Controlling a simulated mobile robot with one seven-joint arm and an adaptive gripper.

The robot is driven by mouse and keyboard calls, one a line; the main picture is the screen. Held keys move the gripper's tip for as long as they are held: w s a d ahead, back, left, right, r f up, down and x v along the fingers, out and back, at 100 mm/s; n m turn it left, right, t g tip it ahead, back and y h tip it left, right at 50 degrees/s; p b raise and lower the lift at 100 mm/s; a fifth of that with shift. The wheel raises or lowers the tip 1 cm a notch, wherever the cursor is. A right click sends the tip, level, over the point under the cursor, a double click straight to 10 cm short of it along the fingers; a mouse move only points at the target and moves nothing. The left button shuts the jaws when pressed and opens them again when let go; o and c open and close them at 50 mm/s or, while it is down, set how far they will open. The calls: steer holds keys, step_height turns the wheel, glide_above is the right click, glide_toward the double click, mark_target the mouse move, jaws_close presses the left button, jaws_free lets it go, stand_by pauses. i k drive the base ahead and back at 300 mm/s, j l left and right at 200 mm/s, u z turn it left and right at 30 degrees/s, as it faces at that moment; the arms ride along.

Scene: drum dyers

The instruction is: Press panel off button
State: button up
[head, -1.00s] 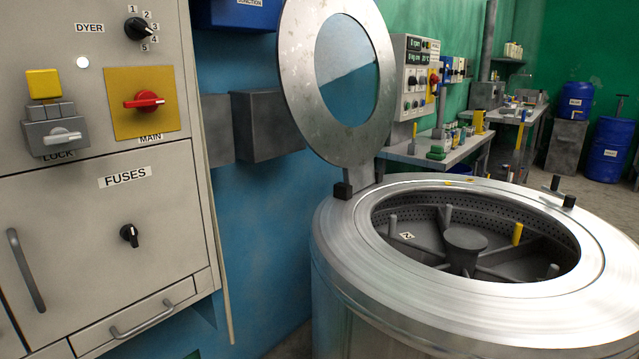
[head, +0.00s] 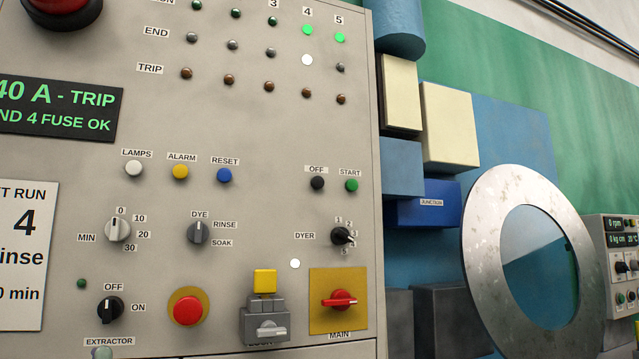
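The grey control panel (head: 230,120) fills the left and middle of the head view. A small black button (head: 317,184) labelled OFF sits at its right side. A green button (head: 351,185) labelled START is just right of it. Another OFF label belongs to the black EXTRACTOR knob (head: 110,308) at lower left, beside an ON label. My gripper is not in view.
White, yellow and blue buttons (head: 224,175) are left of the OFF button. Below are rotary knobs, a red button (head: 187,310), a lock (head: 265,325) and the red MAIN switch (head: 340,300). A round metal lid (head: 480,230) stands upright at right.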

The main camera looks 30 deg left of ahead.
mark_target(318, 182)
steer(key=i+l, duration=0.25)
steer(key=i, duration=0.2)
steer(key=i+l+u, duration=0.6)
steer(key=i+l, duration=0.1)
steer(key=i, duration=0.05)
